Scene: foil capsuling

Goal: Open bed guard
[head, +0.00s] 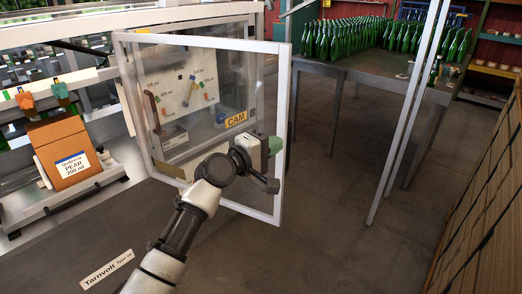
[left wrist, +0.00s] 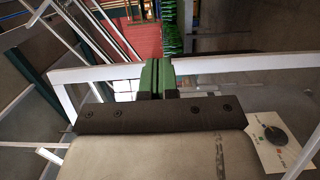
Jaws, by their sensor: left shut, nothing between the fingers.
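The guard (head: 205,60) is a clear panel in a white frame, in the middle of the head view. My left gripper (head: 276,144) has green fingertips and is at the guard's right frame bar, partway down. In the left wrist view the fingertips (left wrist: 156,76) are together and empty, and a white frame bar (left wrist: 225,64) runs across behind them. Whether they touch it I cannot tell. My right gripper is out of view.
Wooden crates (head: 485,220) line the right edge. The floor (head: 320,215) between is clear.

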